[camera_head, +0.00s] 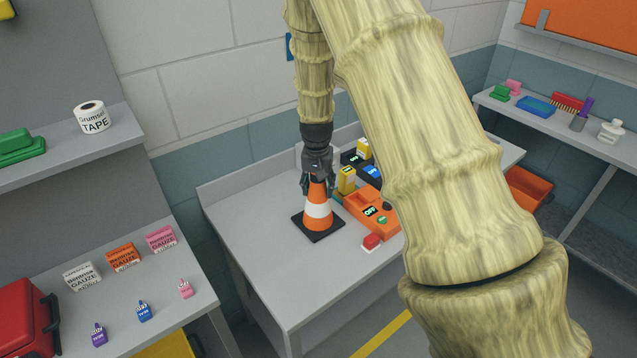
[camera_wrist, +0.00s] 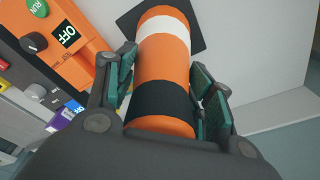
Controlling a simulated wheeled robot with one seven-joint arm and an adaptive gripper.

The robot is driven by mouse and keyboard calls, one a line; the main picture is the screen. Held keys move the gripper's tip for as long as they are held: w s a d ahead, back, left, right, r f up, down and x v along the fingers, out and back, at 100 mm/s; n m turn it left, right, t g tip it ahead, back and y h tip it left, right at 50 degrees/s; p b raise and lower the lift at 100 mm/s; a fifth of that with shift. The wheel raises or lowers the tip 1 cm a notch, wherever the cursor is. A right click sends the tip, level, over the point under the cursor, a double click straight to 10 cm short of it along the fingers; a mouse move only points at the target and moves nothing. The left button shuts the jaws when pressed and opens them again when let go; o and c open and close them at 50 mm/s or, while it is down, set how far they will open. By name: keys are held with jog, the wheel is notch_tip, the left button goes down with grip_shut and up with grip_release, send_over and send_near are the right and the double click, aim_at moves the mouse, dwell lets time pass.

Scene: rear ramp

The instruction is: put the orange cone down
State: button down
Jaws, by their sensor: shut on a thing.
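The orange cone (camera_head: 318,208) has a white band and a square black base. It is upright at the grey table (camera_head: 270,273), near its left side. I cannot tell whether the base touches the tabletop. My gripper (camera_head: 318,182) points down and is shut on the upper part of the cone. In the wrist view the cone (camera_wrist: 162,62) lies between the green-padded fingers of my gripper (camera_wrist: 165,95), around its dark upper band. The gripper hides part of the cone's top in the head view.
An orange device (camera_head: 370,208) with an OFF display stands close right of the cone, with a red block (camera_head: 371,243) in front. Yellow and dark items (camera_head: 347,180) stand behind. The front left tabletop is clear. A shelf with gauze boxes (camera_head: 123,257) is at left.

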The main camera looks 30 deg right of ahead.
jog(key=shift+f, duration=0.1)
jog(key=shift+f, duration=0.1)
jog(key=c, duration=0.6)
grip_release()
jog(key=shift+o, duration=0.2)
